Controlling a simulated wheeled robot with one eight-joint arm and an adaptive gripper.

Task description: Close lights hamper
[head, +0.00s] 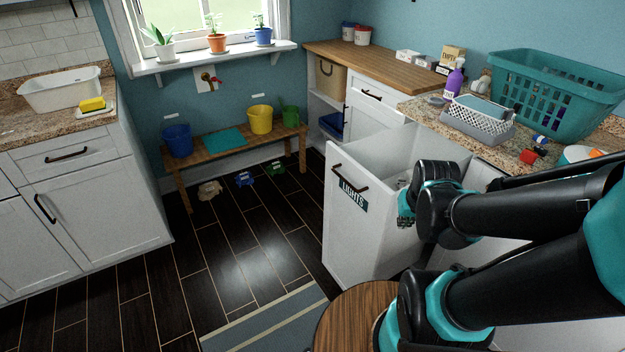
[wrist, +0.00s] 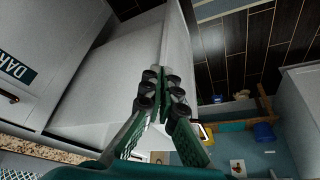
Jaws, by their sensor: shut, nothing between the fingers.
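The lights hamper (head: 345,225) is a white tilt-or-pull-out bin standing open from the counter cabinets. Its front has a dark handle and a "LIGHTS" label (head: 353,194). In the wrist view, its white panel (wrist: 178,45) lies beyond the fingers. My gripper (head: 406,213) is at the hamper's right side in the head view, partly hiding it. Its fingers (wrist: 168,80) are together and empty in the wrist view, overlapping the hamper's panel. I cannot tell whether they touch it. Much of the hamper's inside is hidden by my arm.
A neighbouring white front with a "DARKS" label (wrist: 17,68) is at left in the wrist view. A teal basket (head: 550,90) and a grey-white caddy (head: 478,122) stand on the counter. A wooden bench (head: 230,148) is at the back; dark floor (head: 235,240) lies clear left of the hamper.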

